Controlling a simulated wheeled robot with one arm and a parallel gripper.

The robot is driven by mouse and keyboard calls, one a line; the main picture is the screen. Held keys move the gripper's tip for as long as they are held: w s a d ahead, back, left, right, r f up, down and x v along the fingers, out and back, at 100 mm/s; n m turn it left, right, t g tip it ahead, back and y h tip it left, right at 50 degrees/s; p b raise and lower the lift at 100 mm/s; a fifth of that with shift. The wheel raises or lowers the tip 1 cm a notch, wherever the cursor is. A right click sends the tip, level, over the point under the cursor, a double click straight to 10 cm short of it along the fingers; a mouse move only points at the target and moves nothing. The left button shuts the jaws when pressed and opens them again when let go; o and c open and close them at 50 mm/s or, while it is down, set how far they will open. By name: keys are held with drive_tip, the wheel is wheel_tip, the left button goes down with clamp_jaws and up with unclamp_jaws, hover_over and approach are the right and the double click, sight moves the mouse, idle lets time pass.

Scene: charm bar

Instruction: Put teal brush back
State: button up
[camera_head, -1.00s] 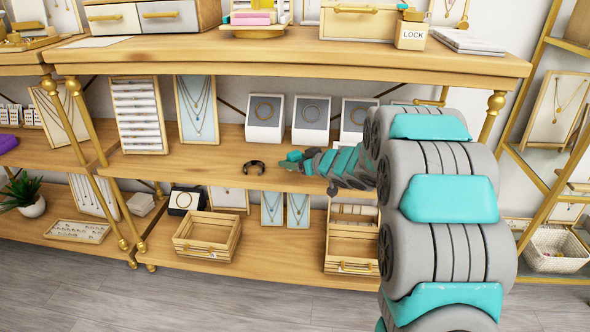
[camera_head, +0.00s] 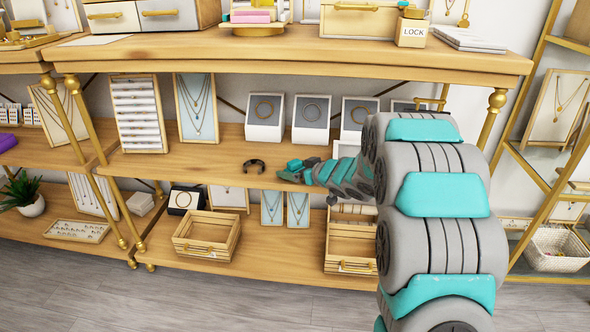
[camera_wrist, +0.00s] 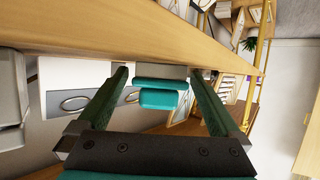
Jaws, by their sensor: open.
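My gripper (camera_head: 292,172) is at the front edge of the middle shelf (camera_head: 200,165), pointing left, just right of a dark open cuff (camera_head: 254,163). In the wrist view my gripper (camera_wrist: 160,78) shows two dark green fingers standing wide apart. A teal block-like thing (camera_wrist: 160,98) with a pale grey part shows between them in that view. I cannot tell whether it is the teal brush or whether it touches the fingers. No brush shape is clear in the head view.
Bracelet boxes (camera_head: 266,118) stand at the back of the middle shelf. Open wooden trays (camera_head: 207,235) sit on the lower shelf. The counter (camera_head: 290,50) overhangs the arm. The shelf left of the cuff is mostly clear.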

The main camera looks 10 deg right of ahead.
drive_tip(key=shift+r, duration=0.25)
drive_tip(key=s+d+r+m+g+h, duration=0.1)
drive_tip(key=s+d+r+h, duration=0.2)
drive_tip(key=s+d, duration=0.35)
drive_tip(key=s+d+r+m+h, duration=0.2)
drive_tip(key=s+d+r+h, duration=0.15)
drive_tip(key=s+d, duration=0.3)
drive_tip(key=s+d+m+g+h, duration=0.1)
drive_tip(key=s+m+g+h, duration=0.2)
drive_tip(key=s, duration=0.8)
drive_tip(key=s+a+f+g+y, duration=0.1)
drive_tip(key=s+a+g, duration=0.2)
drive_tip(key=s, duration=0.7)
drive_tip(key=s+a+f+g+y, duration=0.1)
drive_tip(key=s+a+g, duration=0.2)
drive_tip(key=s+a, duration=0.3)
drive_tip(key=s+a+f+g+y, duration=0.1)
drive_tip(key=s+a+g, duration=0.3)
drive_tip(key=s, duration=1)
drive_tip(key=shift+s+a+f+n+p, duration=0.3)
drive_tip(key=shift+s+a+f+p, duration=0.1)
drive_tip(key=shift+a+f, duration=0.15)
drive_tip(key=shift+c, duration=0.2)
